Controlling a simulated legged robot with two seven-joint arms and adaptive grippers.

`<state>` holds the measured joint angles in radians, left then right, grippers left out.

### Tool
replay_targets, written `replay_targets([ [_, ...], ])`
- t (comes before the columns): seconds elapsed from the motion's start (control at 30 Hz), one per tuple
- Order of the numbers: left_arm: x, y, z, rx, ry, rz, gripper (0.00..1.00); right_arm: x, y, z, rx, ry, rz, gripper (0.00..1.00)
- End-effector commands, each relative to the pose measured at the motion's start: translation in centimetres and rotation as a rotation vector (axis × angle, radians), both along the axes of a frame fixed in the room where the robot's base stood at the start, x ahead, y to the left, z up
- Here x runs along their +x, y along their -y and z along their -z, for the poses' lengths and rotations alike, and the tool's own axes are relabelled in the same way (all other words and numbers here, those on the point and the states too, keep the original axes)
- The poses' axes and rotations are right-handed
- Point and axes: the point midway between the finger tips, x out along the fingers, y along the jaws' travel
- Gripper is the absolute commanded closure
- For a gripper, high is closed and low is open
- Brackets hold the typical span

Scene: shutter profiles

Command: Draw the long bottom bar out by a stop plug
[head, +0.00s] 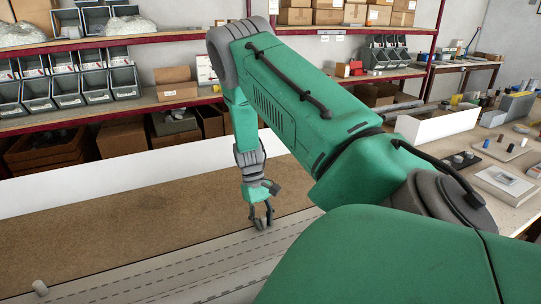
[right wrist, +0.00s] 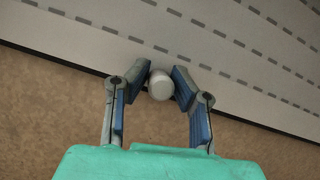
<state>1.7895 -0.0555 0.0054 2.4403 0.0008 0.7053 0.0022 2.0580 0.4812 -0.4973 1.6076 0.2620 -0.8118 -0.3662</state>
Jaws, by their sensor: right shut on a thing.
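The pale grey slotted shutter profiles (head: 150,268) lie at the front of the bench, with rows of dark slots. The outermost strip (right wrist: 85,50) along their edge looks like the bottom bar; I cannot tell exactly where it ends. One whitish stop plug (head: 40,287) stands out at the left end of this edge. My right gripper (head: 261,218) is at the same edge, further right. In the right wrist view, its fingers (right wrist: 158,88) are shut around another round, light stop plug (right wrist: 160,85). My left gripper is not in view.
A brown board surface (head: 130,225) lies beside the profiles, bare and clear. A long white panel (head: 110,182) stands behind it. Shelves with grey bins (head: 68,90) and boxes line the back. A side table (head: 520,165) at right holds small parts.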

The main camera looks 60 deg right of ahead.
Motion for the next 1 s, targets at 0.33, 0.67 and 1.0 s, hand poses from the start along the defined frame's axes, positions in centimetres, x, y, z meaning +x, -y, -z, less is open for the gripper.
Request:
replay_targets([
  [0.33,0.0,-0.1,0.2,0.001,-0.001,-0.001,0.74,-0.2,0.0,0.2,-0.005,-0.010,0.002,1.00],
  [0.67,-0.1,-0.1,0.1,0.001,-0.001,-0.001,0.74,-0.1,0.4,0.2,-0.002,-0.009,0.002,0.61],
  [1.0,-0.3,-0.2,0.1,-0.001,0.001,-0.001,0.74,0.7,0.9,-1.8,-0.004,-0.005,0.001,0.61],
])
